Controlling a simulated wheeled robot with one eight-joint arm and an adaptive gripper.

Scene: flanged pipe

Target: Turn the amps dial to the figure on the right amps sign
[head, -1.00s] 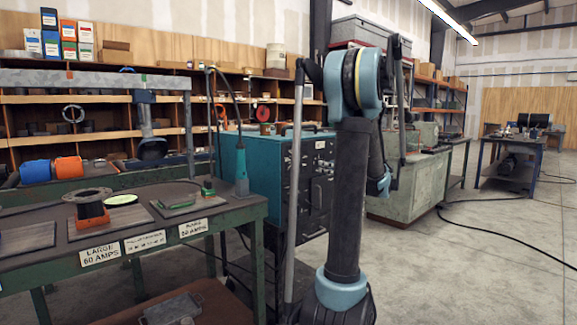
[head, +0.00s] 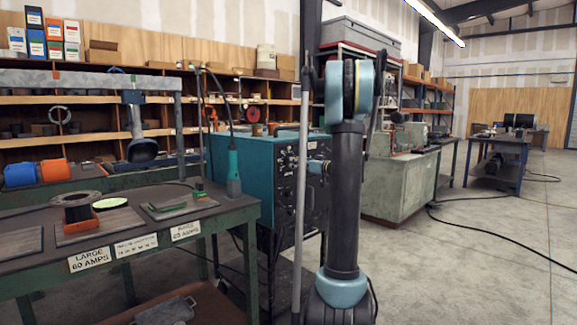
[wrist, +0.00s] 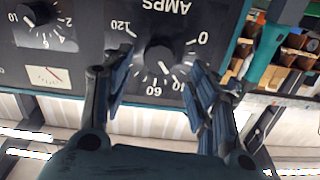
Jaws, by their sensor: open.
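The amps dial is a black round knob (wrist: 161,54) on a dark panel in the wrist view. The view is upside down; AMPS, 0, 60 and 120 are printed around the knob. My gripper (wrist: 160,66) is open, with its fingers on either side of the knob; contact cannot be told. The knob's exact setting is unclear. In the head view the teal machine (head: 232,165) is partly behind my arm, which hides my gripper. The right amps sign (head: 185,231) hangs on the bench's front edge; its figure is too small to read surely. The left sign (head: 89,260) reads LARGE 60 AMPS.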

